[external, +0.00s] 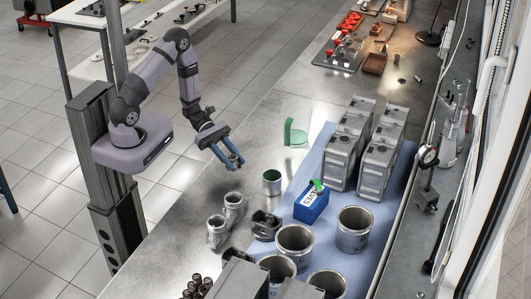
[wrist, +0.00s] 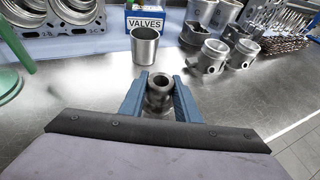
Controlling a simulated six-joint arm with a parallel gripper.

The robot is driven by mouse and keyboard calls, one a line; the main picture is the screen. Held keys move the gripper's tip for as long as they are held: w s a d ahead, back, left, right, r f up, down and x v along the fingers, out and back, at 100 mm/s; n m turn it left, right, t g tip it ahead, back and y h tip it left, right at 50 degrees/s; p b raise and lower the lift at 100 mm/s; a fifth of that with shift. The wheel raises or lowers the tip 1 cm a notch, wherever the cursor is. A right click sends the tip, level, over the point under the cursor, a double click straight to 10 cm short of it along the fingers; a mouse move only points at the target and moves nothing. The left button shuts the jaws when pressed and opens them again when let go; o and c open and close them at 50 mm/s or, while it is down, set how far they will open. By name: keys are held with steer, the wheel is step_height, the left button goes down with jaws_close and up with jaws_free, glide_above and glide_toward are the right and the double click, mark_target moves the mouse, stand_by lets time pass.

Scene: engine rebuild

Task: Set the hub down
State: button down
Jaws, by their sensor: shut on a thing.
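My gripper (external: 232,165) is over the near left part of the metal bench, its blue fingers pointing down and to the right. In the wrist view, my gripper (wrist: 160,90) is shut on the hub (wrist: 159,93), a short dark grey metal cylinder with a hole through its middle. The hub sits between the two blue fingers and looks upright. In the external view it is too small and hidden by the fingers to make out. Whether its underside touches the bench cannot be told.
A metal sleeve (wrist: 145,46) stands just beyond the hub, with pistons (wrist: 209,57) to its right. A blue VALVES box (external: 311,206) and cylinders (external: 354,228) stand on the blue mat. A green stand (external: 291,135) is nearby. Bare bench (external: 258,132) lies around my gripper.

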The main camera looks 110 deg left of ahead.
steer(key=shift+f, duration=1.6)
steer(key=shift+f, duration=0.1)
steer(key=shift+f, duration=0.15)
steer(key=c, duration=1.3)
jaws_free()
steer(key=shift+c, duration=0.2)
steer(key=shift+r, duration=0.2)
steer(key=b+v, duration=0.3)
steer(key=v, duration=0.9)
steer(key=shift+r, duration=0.1)
